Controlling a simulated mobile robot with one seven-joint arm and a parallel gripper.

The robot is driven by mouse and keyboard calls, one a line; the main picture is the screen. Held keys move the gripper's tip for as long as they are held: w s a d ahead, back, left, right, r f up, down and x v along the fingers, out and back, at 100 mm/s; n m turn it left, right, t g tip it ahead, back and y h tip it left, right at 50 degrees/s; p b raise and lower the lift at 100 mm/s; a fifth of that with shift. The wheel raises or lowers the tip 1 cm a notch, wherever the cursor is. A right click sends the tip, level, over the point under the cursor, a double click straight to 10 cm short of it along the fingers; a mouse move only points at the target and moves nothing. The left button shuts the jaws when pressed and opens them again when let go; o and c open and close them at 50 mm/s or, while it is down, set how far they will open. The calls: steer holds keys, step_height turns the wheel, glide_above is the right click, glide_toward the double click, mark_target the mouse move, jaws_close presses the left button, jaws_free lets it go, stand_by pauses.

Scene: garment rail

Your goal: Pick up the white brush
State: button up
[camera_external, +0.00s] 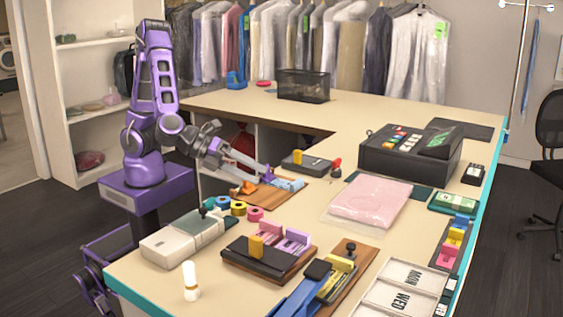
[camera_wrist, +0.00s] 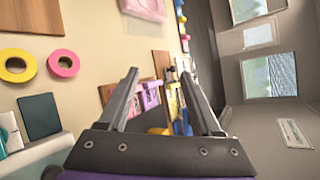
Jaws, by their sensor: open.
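The likely white brush (camera_external: 190,282) is a small upright white piece with a yellow band, near the front left corner of the counter in the external view. I cannot make out bristles on it. It does not show in the wrist view. My gripper (camera_external: 264,175) is over the counter, well behind and to the right of it, near a wooden board with blue and orange items. In the wrist view my gripper (camera_wrist: 160,73) has its two fingers spread, with nothing held between them.
A white and grey device (camera_external: 185,238) stands just behind the white piece. Several tape rolls (camera_external: 238,208) and a dark tray (camera_external: 270,262) with pink and purple blocks are nearby. A black box (camera_external: 410,155) stands farther back. Bare counter surrounds the white piece.

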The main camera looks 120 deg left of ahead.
steer(key=s+d+f+m+t+h, duration=0.15)
steer(key=d+m, duration=0.25)
steer(key=d, duration=0.5)
steer(key=s+d+f+m+g+h, duration=0.1)
steer(key=d+f+m, duration=0.2)
steer(key=d+m, duration=0.35)
steer(key=m+t+h, duration=0.2)
steer(key=m, duration=0.3)
glide_toward(194, 270)
steer(key=x, duration=0.6)
steer(key=shift+w+d+f+p, duration=0.1)
steer(key=shift+d+f+p, duration=0.1)
steer(key=shift+f+p, duration=0.25)
steer(key=shift+a+r+x, duration=0.1)
steer(key=shift+r+x, duration=0.05)
steer(key=shift+x, duration=1.2)
steer(key=shift+a+r+x, duration=0.1)
steer(key=shift+r+x, duration=0.05)
steer(key=shift+x, duration=1.2)
steer(key=shift+c, duration=0.3)
jaws_close()
